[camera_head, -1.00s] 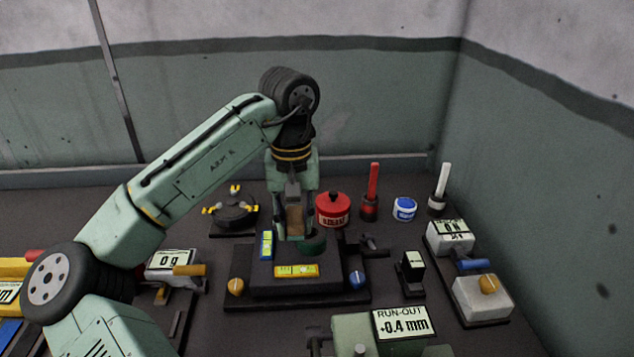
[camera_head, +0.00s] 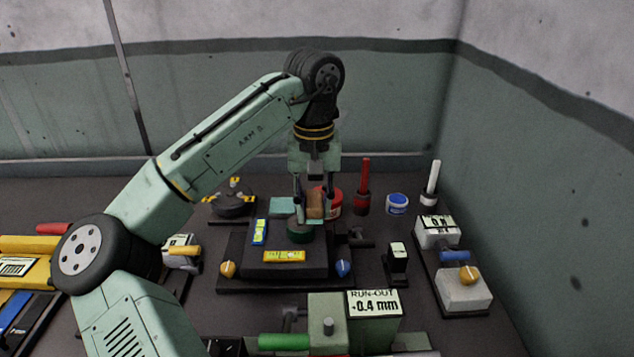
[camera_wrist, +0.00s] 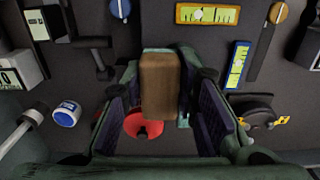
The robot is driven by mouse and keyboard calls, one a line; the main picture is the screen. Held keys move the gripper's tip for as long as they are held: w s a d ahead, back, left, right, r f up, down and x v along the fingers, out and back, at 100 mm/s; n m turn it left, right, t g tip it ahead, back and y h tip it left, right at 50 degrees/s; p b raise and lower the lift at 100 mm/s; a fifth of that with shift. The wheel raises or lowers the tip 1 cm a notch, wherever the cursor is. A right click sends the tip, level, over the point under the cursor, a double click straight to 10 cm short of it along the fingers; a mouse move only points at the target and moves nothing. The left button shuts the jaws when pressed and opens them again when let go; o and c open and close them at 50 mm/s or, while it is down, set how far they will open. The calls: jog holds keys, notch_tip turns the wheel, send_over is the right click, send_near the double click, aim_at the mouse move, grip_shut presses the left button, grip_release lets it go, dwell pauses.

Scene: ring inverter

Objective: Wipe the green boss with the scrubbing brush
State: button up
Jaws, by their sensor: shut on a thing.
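The scrubbing brush (camera_head: 314,206) shows as a brown wooden block held between the fingers of my gripper (camera_head: 314,210). In the wrist view the brush (camera_wrist: 160,85) fills the middle, between the two dark finger pads. The green boss (camera_head: 300,233) is a short dark green cylinder on top of the black stepped fixture (camera_head: 285,272). The brush is over the right and back part of the boss in the head view. I cannot tell whether its underside touches the boss. In the wrist view the brush hides the boss.
A run-out gauge (camera_head: 373,303) stands in front.

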jog(key=shift+r, duration=2.7)
jog(key=shift+a, duration=0.1)
